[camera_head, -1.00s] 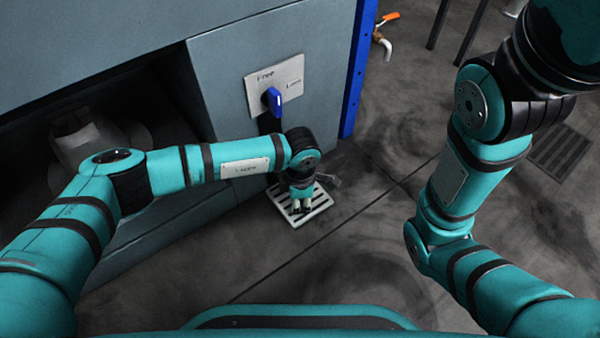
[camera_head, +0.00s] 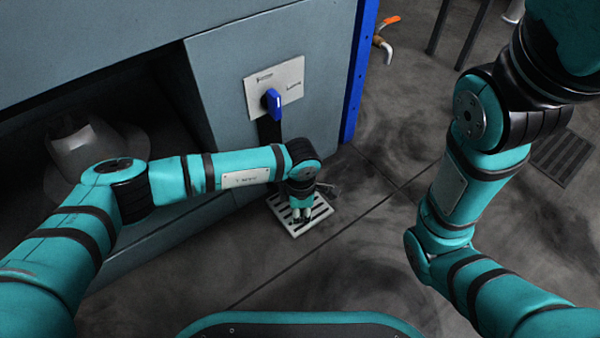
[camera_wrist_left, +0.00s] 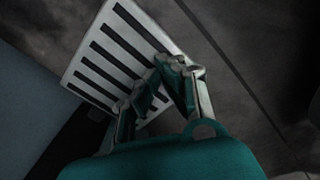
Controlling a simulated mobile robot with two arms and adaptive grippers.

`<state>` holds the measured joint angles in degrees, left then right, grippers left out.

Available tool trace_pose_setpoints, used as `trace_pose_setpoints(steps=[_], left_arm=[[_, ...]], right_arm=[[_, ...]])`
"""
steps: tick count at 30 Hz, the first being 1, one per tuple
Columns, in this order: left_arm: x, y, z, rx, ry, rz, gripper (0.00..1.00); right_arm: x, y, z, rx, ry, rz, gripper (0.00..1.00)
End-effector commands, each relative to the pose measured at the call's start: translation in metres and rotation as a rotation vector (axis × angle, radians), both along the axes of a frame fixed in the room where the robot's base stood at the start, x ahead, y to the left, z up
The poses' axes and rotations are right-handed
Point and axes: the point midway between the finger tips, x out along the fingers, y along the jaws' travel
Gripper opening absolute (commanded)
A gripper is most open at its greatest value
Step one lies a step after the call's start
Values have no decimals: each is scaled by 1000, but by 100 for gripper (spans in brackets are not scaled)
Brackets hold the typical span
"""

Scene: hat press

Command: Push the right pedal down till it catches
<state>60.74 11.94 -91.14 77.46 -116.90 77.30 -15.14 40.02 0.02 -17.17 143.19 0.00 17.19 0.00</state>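The right pedal (camera_head: 320,208) is a pale slatted plate low at the foot of the grey machine, right of centre in the head view. It also shows in the left wrist view (camera_wrist_left: 92,85). My left gripper (camera_head: 302,217) points down over the pedal, its fingertips at the plate. In the left wrist view the fingers (camera_wrist_left: 160,68) come together at the tips, with nothing seen between them. They hide part of the slats. Whether the tips press on the plate, and whether the pedal is caught, I cannot tell. My right gripper is out of view.
A blue lever (camera_head: 273,102) on a labelled plate (camera_head: 291,82) sits on the machine front above the pedal. A blue upright edge (camera_head: 353,105) and an orange-handled tap (camera_head: 386,35) stand to the right. A floor grate (camera_head: 562,157) lies far right. The middle floor is clear.

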Motion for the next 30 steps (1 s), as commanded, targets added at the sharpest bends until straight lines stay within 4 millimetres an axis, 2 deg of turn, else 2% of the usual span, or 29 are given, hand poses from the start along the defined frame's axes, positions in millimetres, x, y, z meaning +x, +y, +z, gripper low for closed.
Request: trace_pose_setpoints(steps=[5, 20, 30], left_arm=[[-2, 0, 6, 1, 3, -1, 0], [0, 0, 58, 1, 1, 0, 0], [0, 0, 60, 1, 1, 0, 0]], right_arm=[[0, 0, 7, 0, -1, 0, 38], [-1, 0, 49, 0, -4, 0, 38], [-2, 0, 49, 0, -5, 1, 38]])
